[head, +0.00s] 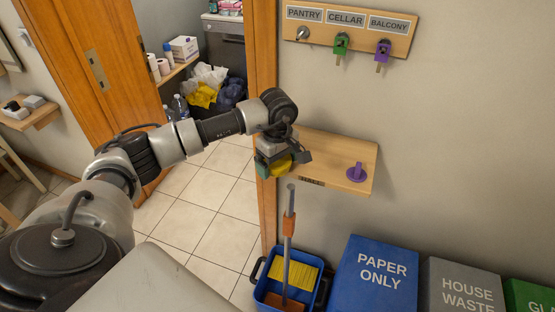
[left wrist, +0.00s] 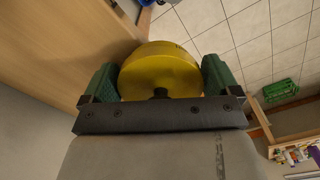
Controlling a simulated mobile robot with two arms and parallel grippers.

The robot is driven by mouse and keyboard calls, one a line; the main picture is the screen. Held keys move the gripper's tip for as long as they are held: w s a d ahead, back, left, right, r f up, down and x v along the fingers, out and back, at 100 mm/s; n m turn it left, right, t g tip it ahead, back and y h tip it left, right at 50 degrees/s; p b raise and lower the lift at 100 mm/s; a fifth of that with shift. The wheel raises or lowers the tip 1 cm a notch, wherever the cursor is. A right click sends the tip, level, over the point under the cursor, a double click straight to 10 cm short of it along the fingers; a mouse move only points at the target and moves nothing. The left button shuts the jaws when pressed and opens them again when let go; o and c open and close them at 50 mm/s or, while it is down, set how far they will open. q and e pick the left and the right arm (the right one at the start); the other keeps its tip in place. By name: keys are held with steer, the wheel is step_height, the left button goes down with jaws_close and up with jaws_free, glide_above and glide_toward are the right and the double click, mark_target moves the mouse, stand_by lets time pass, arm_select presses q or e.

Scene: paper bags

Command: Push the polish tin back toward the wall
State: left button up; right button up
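The polish tin is a round yellow tin (head: 283,166) at the left end of a small wooden shelf (head: 335,150). In the left wrist view the yellow tin (left wrist: 160,72) fills the gap between my green fingers, at the shelf's edge above the floor. My left gripper (head: 275,165) is around the tin. In the left wrist view its fingers (left wrist: 160,75) stand far apart at the ends of the dark bar, close beside the tin. I cannot tell whether they touch it. In the head view the gripper partly hides the tin. My right gripper is not in view.
A purple object (head: 357,172) stands on the shelf's right part. A key rack (head: 350,22) with several hooks is on the wall above. A blue bucket (head: 262,290) with a mop stands below, beside labelled bins (head: 375,275). An open doorway is behind my arm.

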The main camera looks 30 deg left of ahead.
arm_select(q)
steer(key=c, duration=0.5)
steer(key=shift+w+a+b, duration=0.2)
steer(key=shift+w+b, duration=0.4)
steer(key=shift+w, duration=0.3)
steer(key=shift+w+a+b, duration=0.2)
steer(key=shift+w+b, duration=0.35)
steer(key=shift+w, duration=0.35)
steer(key=shift+w+a+b, duration=0.35)
steer(key=shift+w+b, duration=0.6)
steer(key=shift+w, duration=0.7)
steer(key=shift+w+a+b, duration=0.3)
steer(key=shift+w+b, duration=0.7)
steer(key=shift+w, duration=0.6)
steer(key=shift+w+a+b, duration=0.35)
steer(key=shift+w+b, duration=0.6)
steer(key=shift+w, duration=0.7)
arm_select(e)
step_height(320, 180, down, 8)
